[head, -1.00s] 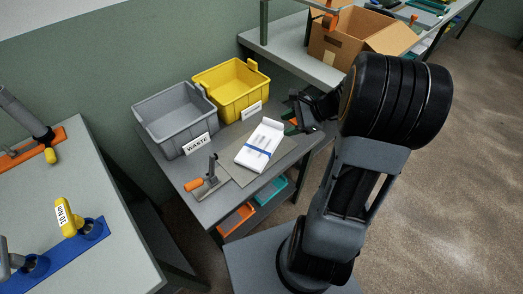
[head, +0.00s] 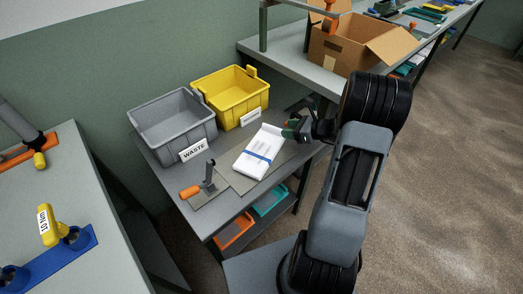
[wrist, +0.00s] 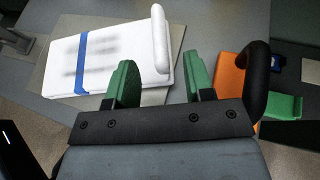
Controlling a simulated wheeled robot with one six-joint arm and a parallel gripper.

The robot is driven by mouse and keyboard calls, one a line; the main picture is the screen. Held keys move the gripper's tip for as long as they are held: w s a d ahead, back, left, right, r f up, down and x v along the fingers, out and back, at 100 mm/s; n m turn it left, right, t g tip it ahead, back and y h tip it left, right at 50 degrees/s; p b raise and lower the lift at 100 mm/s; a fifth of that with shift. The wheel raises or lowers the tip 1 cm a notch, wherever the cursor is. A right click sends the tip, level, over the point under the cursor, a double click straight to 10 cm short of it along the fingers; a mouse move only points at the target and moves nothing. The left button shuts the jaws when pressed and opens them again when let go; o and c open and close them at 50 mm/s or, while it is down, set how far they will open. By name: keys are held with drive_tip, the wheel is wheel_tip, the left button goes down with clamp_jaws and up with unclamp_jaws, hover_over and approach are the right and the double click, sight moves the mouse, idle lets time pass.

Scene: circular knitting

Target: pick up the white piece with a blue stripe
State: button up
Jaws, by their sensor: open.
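The white piece with a blue stripe (head: 258,157) lies on a grey-brown mat (head: 240,181) on the small grey table. In the wrist view the white piece (wrist: 118,60) fills the upper left, with its blue band near its left end and a raised, rounded white edge at its right end. My gripper (head: 297,128) is at the right end of the piece in the head view. In the wrist view my gripper (wrist: 162,82) is open, its green fingers apart. The raised edge lies in front of the gap; I see no firm contact.
A grey bin (head: 172,126) marked WASTE and a yellow bin (head: 231,94) stand behind the piece. An orange-handled clamp (head: 200,188) is at its left. An orange object (wrist: 229,75) with a black handle lies close to the right finger.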

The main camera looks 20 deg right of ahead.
sight(278, 128)
drive_tip(key=shift+x, duration=2.7)
drive_tip(key=shift+s+f, duration=0.1)
drive_tip(key=shift+c, duration=0.5)
clamp_jaws()
